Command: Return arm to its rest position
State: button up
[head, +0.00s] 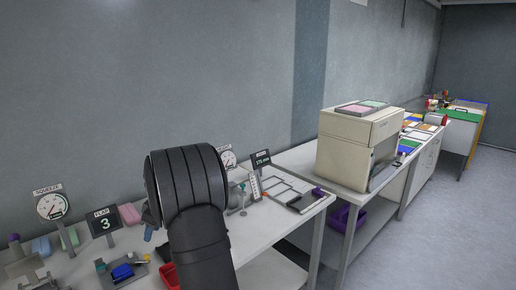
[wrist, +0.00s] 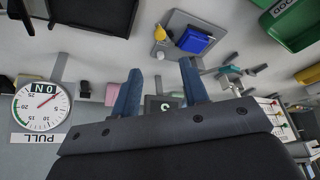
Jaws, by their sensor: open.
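My gripper (wrist: 160,78) shows in the wrist view with its two blue fingers spread apart and nothing between them. In the head view my dark arm rises over the near bench and hides most of the gripper. A bit of blue shows just left of the arm there. The wrist picture is upside down, with a small dark sign behind the fingers. A blue block (wrist: 194,40) on a grey plate (wrist: 178,22) is beyond the fingertips, apart from them. The blue block also shows in the head view (head: 122,272), left of my arm.
The near bench holds a squeeze dial (head: 52,206), a flap sign (head: 104,222) reading 3, and a red bin (head: 169,275) beside my arm. A beige machine (head: 358,148) stands to the right. A pull dial (wrist: 42,104) and a green bin (wrist: 290,22) show in the wrist view.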

aim_at(145, 257)
jog(key=x, duration=1.1)
jog(key=w+v, duration=0.1)
jog(key=v, duration=1.6)
jog(key=x, duration=1.1)
jog(key=s+x, duration=0.1)
jog(key=x, duration=0.5)
jog(key=shift+s+a+f, duration=0.1)
jog(key=shift+s+m+t, duration=0.3)
jog(key=shift+s+m, duration=0.1)
jog(key=shift+m, duration=0.4)
jog(key=shift+s+m, duration=0.3)
jog(key=shift+m, duration=0.4)
jog(key=shift+t, duration=0.3)
